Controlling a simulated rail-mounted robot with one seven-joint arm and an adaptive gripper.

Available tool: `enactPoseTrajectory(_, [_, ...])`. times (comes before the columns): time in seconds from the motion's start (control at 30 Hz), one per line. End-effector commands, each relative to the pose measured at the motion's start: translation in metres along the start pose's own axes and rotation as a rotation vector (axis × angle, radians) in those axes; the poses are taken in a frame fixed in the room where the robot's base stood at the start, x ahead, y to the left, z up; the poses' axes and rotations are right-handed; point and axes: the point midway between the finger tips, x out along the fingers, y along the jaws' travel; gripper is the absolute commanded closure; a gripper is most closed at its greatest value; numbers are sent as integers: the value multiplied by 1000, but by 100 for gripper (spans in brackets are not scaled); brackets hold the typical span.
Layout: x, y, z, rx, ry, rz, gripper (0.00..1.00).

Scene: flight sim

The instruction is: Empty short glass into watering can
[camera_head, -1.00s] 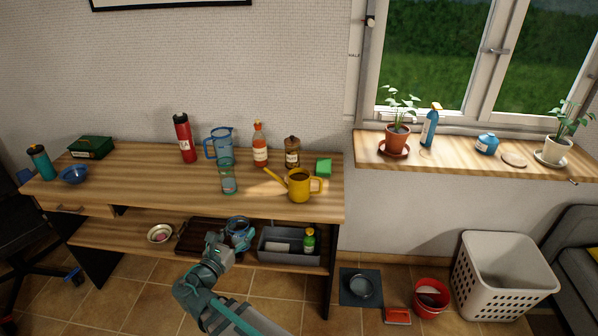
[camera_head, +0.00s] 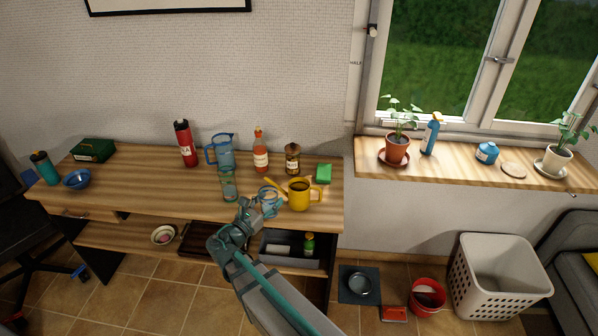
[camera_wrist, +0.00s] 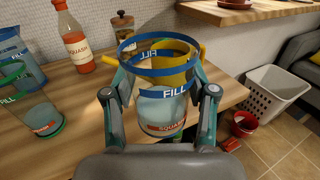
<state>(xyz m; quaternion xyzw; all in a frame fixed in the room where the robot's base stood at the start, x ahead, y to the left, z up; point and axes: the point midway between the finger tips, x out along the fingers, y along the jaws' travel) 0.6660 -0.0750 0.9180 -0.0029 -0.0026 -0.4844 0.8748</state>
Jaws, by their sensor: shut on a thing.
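My gripper (camera_head: 261,206) is shut on a short clear glass (camera_head: 268,193) with a blue rim. In the wrist view my gripper (camera_wrist: 160,94) has a finger on each side of the glass (camera_wrist: 161,108), which looks roughly upright. It bears a blue "FILL" band and a red "SQUASH" band, with pale, cloudy content low inside. The yellow watering can (camera_head: 300,196) stands on the table just right of the glass. In the wrist view it is directly behind the glass and partly hidden, its spout (camera_wrist: 112,62) pointing left. I cannot tell whether glass and can touch.
A green-rimmed glass (camera_head: 229,186) and a blue jug (camera_head: 222,152) stand left of the can. A squash bottle (camera_head: 260,152), a brown jar (camera_head: 292,160) and a green sponge (camera_head: 323,173) are behind it. The table's left middle is clear.

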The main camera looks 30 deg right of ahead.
Motion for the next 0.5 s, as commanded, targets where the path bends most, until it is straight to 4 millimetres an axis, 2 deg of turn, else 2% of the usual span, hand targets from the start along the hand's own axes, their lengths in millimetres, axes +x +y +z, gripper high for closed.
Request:
enactPoseTrajectory(0.03, [15, 8, 15, 0, -2, -10, 89])
enactPoseTrajectory(0.2, [61, 28, 34, -1, -5, -16, 89])
enactPoseTrajectory(0.4, [115, 58, 48, -2, -5, 8, 89])
enactPoseTrajectory(0.5, [135, 72, 50, -2, -3, 31, 89])
